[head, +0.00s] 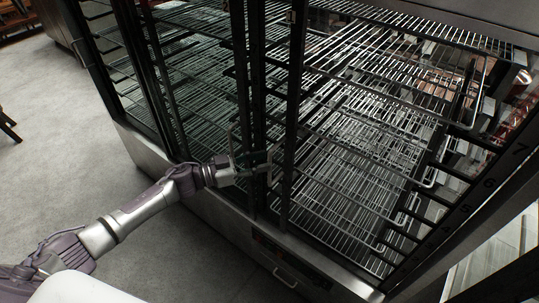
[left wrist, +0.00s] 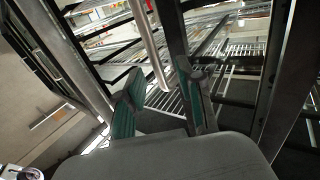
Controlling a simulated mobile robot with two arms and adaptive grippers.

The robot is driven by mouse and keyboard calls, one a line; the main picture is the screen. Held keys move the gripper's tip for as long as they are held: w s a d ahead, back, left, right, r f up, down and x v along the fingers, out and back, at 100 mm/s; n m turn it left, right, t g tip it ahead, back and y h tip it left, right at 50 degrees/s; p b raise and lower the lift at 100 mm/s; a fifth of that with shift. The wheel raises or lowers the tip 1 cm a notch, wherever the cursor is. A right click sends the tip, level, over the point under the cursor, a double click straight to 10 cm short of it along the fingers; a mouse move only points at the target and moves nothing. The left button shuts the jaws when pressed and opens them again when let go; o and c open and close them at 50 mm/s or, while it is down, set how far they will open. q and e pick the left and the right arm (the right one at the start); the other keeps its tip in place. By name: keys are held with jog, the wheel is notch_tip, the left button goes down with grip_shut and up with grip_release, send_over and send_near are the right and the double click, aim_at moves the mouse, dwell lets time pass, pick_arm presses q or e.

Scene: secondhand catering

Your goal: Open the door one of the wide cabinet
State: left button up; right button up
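The wide cabinet (head: 215,205) is a tall dark-framed case with glazed doors and wire shelves inside. A slim metal door handle (head: 270,174) shows at the middle uprights. My left gripper (head: 262,163) is at this handle, in front of the uprights. In the left wrist view, the two teal-padded fingers of the left gripper (left wrist: 160,98) are apart. The lower end of a round metal handle bar (left wrist: 150,50) shows between them, with gaps on both sides. I cannot tell whether the fingers touch it. My right gripper is in neither view.
Wire shelves (head: 350,130) fill the right section. A small drawer-like pull (head: 285,278) is low on the cabinet's front. Grey floor (head: 50,120) is clear at the left. A dark furniture leg (head: 8,125) stands at the far left edge.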

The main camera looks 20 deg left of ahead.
pick_arm(q)
jog(key=x, duration=0.3)
jog(key=shift+c, duration=0.2)
grip_shut()
